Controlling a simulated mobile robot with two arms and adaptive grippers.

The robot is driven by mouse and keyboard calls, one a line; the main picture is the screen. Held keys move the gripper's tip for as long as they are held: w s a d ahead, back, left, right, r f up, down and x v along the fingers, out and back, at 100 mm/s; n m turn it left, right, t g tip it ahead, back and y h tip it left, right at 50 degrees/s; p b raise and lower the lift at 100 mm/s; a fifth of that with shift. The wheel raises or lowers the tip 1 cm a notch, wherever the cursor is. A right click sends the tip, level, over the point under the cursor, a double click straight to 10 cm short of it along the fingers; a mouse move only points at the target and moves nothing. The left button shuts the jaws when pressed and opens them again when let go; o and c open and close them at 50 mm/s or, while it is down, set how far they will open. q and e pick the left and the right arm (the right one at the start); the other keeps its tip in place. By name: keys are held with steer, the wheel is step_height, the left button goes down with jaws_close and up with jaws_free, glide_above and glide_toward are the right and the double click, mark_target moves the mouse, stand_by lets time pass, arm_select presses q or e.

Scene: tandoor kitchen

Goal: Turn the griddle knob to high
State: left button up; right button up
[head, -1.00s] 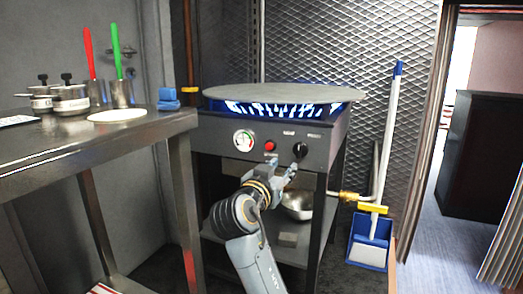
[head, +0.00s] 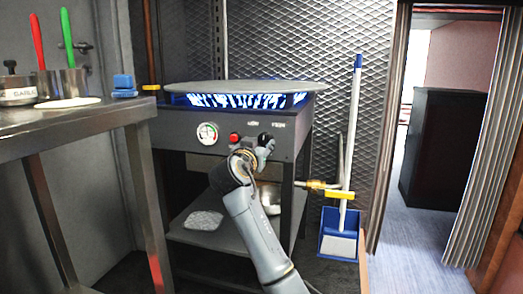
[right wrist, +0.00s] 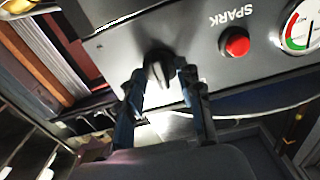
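The black griddle knob (head: 266,140) is on the right part of the grey front panel, partly hidden by my right gripper (head: 260,147). In the right wrist view the knob (right wrist: 158,66) has an upright grip bar, between the two dark fingers of my right gripper (right wrist: 160,76). The fingertips sit close on both sides of it and look shut on it. Tall, dense blue flames (head: 235,100) burn under the round griddle plate (head: 245,87). My left gripper is not in view.
A red button (right wrist: 236,43) marked SPARK and a round gauge (head: 207,133) sit beside the knob. A steel table (head: 75,120) stands left. A brass fitting (head: 322,185) and a blue dustpan (head: 340,235) are right of the stand. The doorway floor looks clear.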

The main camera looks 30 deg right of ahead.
steer(key=shift+w+d, duration=0.15)
jaws_close()
